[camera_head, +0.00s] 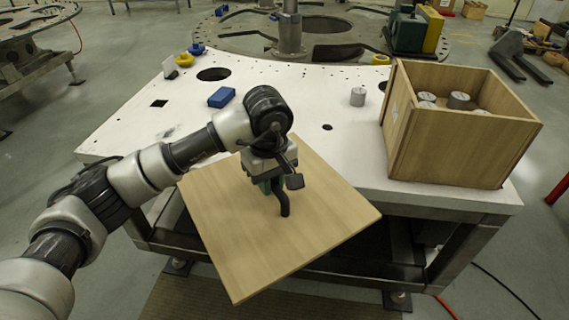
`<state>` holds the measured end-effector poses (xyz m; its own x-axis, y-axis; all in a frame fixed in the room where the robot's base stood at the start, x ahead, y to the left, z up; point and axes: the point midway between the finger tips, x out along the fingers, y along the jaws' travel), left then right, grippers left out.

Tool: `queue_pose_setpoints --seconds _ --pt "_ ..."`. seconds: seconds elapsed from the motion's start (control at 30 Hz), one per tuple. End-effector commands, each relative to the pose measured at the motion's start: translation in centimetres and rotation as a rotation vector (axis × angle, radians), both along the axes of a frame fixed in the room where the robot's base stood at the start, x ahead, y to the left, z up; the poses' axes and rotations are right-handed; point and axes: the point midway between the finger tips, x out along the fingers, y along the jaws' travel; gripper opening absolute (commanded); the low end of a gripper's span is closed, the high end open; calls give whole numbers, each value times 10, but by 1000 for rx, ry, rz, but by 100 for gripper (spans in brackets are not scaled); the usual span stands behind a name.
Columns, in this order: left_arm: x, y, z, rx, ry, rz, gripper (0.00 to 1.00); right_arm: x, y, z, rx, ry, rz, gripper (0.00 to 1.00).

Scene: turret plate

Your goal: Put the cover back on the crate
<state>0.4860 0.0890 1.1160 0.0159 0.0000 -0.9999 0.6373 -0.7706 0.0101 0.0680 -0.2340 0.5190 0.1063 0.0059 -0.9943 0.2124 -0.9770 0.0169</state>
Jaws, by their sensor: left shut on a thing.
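The cover (235,250) is a flat square wooden board with a dark handle (284,205) near its middle. My left gripper (277,190) is shut on the cover at its handle, and my own wrist hides part of the grip. The cover is over the front edge of the white plate, turned at an angle in the picture. The crate (450,150) is an open wooden box on the right of the plate. Several grey cylinders (459,100) are inside it. The crate and the cover are apart. My right gripper is not in view.
A blue block (221,97) and a grey cylinder (357,96) stand on the white plate (330,150). Yellow and blue pieces lie near its far left edge. A metal column (290,30) rises behind. The plate between the cover and the crate is mostly bare.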

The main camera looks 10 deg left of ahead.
Motion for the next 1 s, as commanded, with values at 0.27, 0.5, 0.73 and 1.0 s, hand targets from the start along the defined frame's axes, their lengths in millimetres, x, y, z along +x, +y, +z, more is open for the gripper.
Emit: queue_pose_setpoints --seconds 0.27,0.5,0.73,1.0 --pt "-28 21 -41 4 4 -126 0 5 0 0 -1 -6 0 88" --pt "-72 47 -94 8 5 -301 0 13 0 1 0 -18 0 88" --pt "-118 75 -154 9 6 -501 0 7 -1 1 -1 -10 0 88" --pt "-146 95 -198 9 6 -645 0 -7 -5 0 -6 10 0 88"
